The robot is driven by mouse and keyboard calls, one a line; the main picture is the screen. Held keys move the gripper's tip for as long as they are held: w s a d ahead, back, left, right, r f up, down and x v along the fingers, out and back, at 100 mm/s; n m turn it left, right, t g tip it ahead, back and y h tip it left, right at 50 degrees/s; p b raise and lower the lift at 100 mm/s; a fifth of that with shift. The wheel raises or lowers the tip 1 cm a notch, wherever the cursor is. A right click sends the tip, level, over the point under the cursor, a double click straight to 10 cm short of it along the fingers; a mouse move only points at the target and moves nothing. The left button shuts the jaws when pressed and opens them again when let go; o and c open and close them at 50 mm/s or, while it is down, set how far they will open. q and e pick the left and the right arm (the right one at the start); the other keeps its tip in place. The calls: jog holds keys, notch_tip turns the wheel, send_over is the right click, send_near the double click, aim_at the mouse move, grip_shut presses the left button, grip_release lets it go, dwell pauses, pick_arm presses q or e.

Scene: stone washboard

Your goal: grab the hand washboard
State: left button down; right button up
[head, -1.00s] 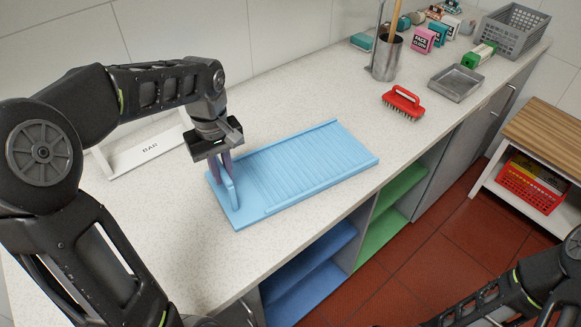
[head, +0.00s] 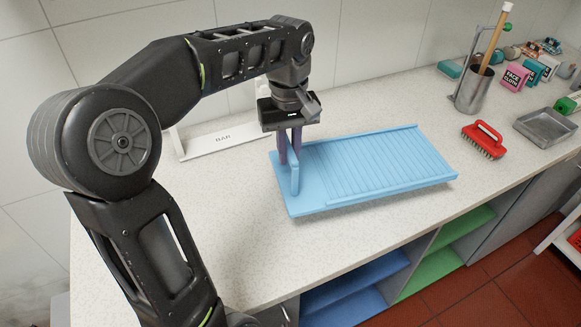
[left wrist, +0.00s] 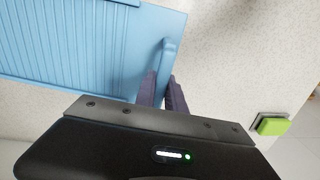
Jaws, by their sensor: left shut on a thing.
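The hand washboard (head: 375,172) is light blue, with a ribbed face and an upright loop handle at its left end. It lies about level over the counter; a thin shadow under its near edge hints at a small gap, but I cannot tell for sure. My left gripper (head: 289,158) points down with its purple fingers shut on the handle. In the left wrist view the washboard (left wrist: 70,52) fills the upper left, and the fingers of the left gripper (left wrist: 161,80) close around the handle. My right gripper is not in view.
A white tray marked BAR (head: 222,139) stands behind the handle end. A red brush (head: 483,139), a metal cup (head: 471,91) and a metal tray (head: 546,126) are to the right. The pale counter (head: 250,240) is clear in front. A green block (left wrist: 272,125) shows in the wrist view.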

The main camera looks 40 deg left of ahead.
pick_arm(q)
jog(key=shift+r+p, duration=0.4)
jog(key=shift+r, duration=1.05)
jog(key=shift+f, duration=0.1)
